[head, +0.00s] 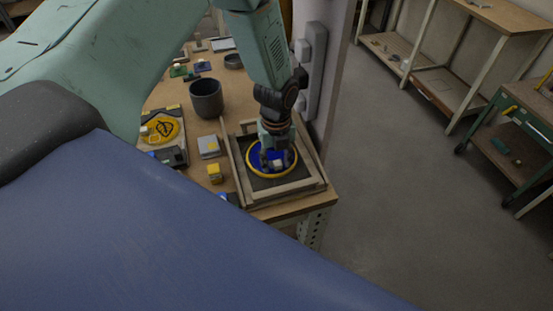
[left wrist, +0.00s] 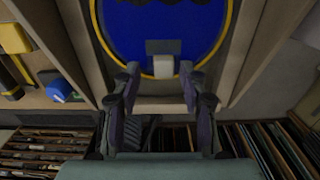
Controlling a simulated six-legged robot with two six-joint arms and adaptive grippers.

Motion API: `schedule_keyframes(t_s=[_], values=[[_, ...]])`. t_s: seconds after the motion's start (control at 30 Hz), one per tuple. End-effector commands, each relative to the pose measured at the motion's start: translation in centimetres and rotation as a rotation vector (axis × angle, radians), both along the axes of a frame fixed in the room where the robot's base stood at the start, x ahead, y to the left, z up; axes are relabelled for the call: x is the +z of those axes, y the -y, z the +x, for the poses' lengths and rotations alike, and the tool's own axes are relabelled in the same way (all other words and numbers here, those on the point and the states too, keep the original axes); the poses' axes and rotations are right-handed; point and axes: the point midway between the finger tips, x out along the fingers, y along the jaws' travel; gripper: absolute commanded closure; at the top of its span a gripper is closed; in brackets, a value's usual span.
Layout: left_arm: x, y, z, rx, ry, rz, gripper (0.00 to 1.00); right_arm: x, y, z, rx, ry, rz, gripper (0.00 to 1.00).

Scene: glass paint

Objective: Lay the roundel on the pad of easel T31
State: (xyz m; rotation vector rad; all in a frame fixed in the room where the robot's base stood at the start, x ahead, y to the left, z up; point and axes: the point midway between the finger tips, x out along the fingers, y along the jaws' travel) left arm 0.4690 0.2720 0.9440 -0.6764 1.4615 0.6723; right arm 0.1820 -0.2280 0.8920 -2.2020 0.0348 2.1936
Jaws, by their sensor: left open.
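The roundel (head: 254,157) is a blue disc with a yellow rim and a small pale grip block. It appears to lie flat on the dark pad (head: 262,183) inside a wooden easel frame (head: 290,195) at the table's front right corner. In the left wrist view the roundel (left wrist: 150,30) fills the top, with its pale block (left wrist: 162,66) near the rim. My left gripper (head: 274,163) is right above it. Its fingertips (left wrist: 160,72) stand open on both sides of the block, with gaps visible. No easel label is readable. My right gripper is out of view.
Left of the easel are a grey block with a yellow dot (head: 209,147), a yellow block (head: 215,173) and a dark cup (head: 206,98). A yellow roundel with a leaf mark (head: 164,130) lies further left. A pale post (head: 335,70) stands behind. Open floor (head: 420,190) lies to the right.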

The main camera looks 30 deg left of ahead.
Motion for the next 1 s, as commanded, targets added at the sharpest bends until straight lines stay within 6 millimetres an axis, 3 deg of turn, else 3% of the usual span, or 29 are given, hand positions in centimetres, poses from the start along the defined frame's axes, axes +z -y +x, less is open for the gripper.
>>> schedule_keyframes(t_s=[0.27, 0.8, 1.0], values=[[0.6, 0.0, 0.1, 0.001, 0.002, -0.001, 0.57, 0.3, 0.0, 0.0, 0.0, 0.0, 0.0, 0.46], [9.9, 0.0, 0.0, 0.0, 0.003, 0.0, 0.57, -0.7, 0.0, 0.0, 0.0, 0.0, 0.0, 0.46], [11.9, 0.0, 0.0, 0.0, 0.001, 0.0, 0.57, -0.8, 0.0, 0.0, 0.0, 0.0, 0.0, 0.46]])
